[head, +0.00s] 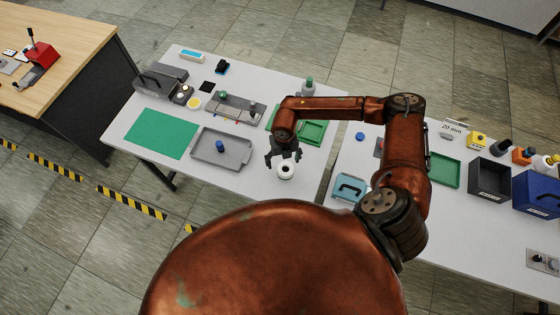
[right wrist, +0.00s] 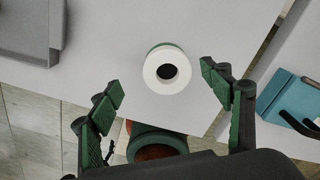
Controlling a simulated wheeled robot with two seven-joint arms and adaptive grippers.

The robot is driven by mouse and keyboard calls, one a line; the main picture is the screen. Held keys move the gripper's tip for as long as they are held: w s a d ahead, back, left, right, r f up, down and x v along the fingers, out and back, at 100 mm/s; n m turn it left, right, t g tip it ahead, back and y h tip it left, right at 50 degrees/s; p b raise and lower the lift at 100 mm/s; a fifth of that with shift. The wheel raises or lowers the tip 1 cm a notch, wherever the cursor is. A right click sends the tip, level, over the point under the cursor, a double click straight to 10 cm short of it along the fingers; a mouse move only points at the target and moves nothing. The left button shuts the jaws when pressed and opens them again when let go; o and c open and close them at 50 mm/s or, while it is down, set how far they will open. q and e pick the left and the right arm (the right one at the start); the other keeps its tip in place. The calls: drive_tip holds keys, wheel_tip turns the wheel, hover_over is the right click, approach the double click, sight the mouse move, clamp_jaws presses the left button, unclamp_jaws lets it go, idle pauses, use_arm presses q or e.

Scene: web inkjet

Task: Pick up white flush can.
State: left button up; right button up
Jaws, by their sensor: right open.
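The white flush can (head: 285,170) is a short white round can with a dark hole in its top. It stands near the front edge of the left white table. In the right wrist view the can (right wrist: 166,86) shows a white ring top and a dark green side band. My right gripper (head: 283,157) is open and empty, above and just behind the can in the head view. In the right wrist view its two fingers point towards the can from either side, apart from it. My left gripper is not in view.
A grey tray (head: 207,159) with a blue item stands left of the can. A teal case (head: 342,192) with a black handle lies to its right, across a gap between two tables. A green mat (head: 156,133) lies further left. The tabletop around the can is clear.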

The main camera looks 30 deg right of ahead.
sight(285, 170)
drive_tip(key=shift+s+f+p, duration=0.45)
drive_tip(key=shift+s+f, duration=0.55)
drive_tip(key=shift+s, duration=0.05)
drive_tip(key=f, duration=0.1)
drive_tip(key=w+f+p, duration=0.1)
drive_tip(key=f, duration=0.1)
drive_tip(key=shift+d, duration=0.2)
drive_tip(key=shift+w+f, duration=0.3)
drive_tip(key=shift+f, duration=0.4)
drive_tip(key=shift+s+d+f, duration=0.1)
drive_tip(key=shift+s+f, duration=0.1)
drive_tip(key=shift+s, duration=0.25)
drive_tip(key=shift+w+f, duration=0.1)
drive_tip(key=shift+w, duration=0.15)
drive_tip(key=c, duration=0.3)
drive_tip(key=shift+s, duration=0.2)
drive_tip(key=c, duration=0.5)
drive_tip(key=shift+w, duration=0.1)
drive_tip(key=c, duration=0.3)
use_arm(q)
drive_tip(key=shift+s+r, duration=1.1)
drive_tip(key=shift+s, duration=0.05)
use_arm(e)
drive_tip(key=c, duration=0.4)
